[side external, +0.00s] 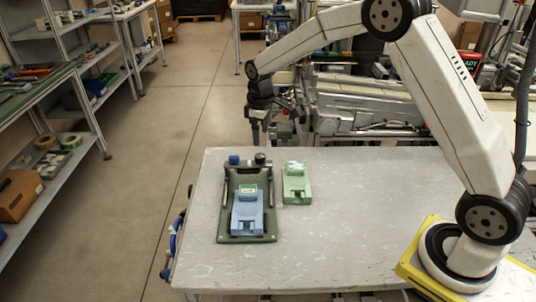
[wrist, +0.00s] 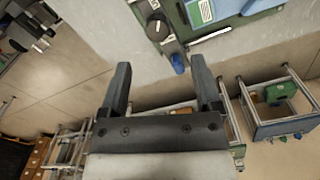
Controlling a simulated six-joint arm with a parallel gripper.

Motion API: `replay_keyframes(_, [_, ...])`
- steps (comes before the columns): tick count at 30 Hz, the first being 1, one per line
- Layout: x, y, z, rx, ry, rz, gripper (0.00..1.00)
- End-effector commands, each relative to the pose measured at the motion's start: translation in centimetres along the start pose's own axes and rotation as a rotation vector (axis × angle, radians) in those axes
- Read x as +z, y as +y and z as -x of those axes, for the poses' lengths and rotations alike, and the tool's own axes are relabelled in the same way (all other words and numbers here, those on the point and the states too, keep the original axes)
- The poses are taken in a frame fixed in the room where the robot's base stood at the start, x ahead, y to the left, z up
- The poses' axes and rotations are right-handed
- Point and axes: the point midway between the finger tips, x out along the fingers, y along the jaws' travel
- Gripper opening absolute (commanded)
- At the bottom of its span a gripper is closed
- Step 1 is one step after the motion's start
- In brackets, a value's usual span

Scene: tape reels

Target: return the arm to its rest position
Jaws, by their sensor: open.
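My gripper (side external: 262,132) hangs in the air beyond the far edge of the grey table, above and behind the fixture. In the wrist view its two dark fingers (wrist: 160,75) are spread apart with nothing between them. A dark green fixture plate (side external: 227,228) with dark posts lies on the left part of the table. A blue reel-like block (side external: 247,218) with a pale label sits on it. A light green block (side external: 297,187) with a label lies on the table just right of the fixture. The fixture's green plate also shows at the top of the wrist view (wrist: 262,14).
The grey table top (side external: 370,210) is clear right of the green block, up to my yellow base plate. Shelves (side external: 50,160) stand along the left, across an open floor. Machinery (side external: 360,105) stands behind the table.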

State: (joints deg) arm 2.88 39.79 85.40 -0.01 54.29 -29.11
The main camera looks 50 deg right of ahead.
Motion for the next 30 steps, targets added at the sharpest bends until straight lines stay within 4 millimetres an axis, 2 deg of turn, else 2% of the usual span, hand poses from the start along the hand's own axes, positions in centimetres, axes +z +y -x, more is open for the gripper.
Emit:
replay_keyframes(5, [1.7,-1.2,0.5,0.01,0.02,-0.046,0.82])
replay_keyframes(11, [4.7,-3.4,1.1,0.026,0.056,-0.125,0.82])
replay_keyframes(21, [11.0,-7.5,1.4,0.044,0.125,-0.269,0.82])
replay_keyframes(30, [17.1,-11.1,0.8,0.051,0.187,-0.391,0.82])
